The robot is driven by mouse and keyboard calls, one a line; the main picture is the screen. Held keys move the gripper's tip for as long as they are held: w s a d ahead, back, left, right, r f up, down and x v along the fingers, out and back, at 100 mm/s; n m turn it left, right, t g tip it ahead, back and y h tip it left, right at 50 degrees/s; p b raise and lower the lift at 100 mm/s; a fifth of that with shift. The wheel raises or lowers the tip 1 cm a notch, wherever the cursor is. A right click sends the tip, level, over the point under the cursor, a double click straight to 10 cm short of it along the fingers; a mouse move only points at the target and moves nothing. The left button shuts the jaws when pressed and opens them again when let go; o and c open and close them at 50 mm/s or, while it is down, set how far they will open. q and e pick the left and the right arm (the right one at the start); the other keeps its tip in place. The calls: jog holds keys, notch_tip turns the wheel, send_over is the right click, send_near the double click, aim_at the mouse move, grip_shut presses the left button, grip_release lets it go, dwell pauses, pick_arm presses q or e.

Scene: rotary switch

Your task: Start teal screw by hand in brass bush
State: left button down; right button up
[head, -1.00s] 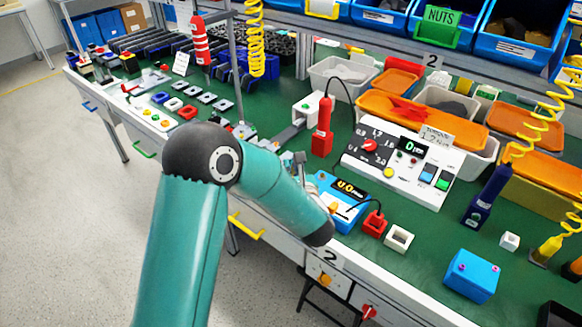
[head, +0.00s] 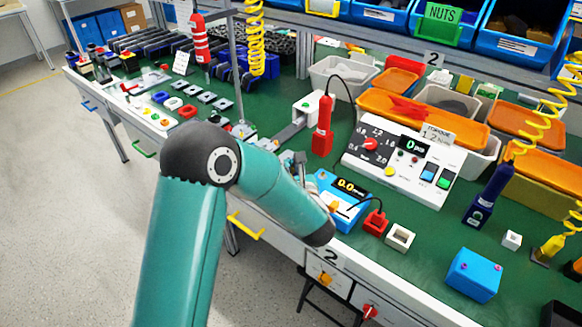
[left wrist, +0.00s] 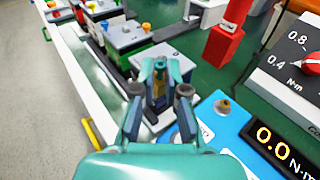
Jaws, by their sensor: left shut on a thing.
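My left gripper (left wrist: 160,98) is shut on a slim upright teal piece with a brass-coloured lower part, which I take to be the teal screw (left wrist: 159,68). Its lower end is hidden between the fingers. In the head view my teal arm covers most of this gripper (head: 298,165). A blue tester (left wrist: 215,125) with a 0.0 N·m display lies just right of the gripper; it also shows in the head view (head: 350,186). A small brass-coloured fitting (left wrist: 225,106), perhaps the brass bush, stands on its top, apart from the fingers. My right gripper is not in view.
A red upright tool (head: 322,135) stands behind the tester. A white torque control panel (head: 405,165) is behind and to the right. A red block (head: 375,223) and an open white block (head: 400,237) sit right of the tester.

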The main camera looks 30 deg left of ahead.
pick_arm(q)
jog(key=c, duration=1.1)
grip_release()
jog(key=shift+f, duration=0.1)
jog(key=shift+c, duration=0.2)
jog(key=v, duration=1.2)
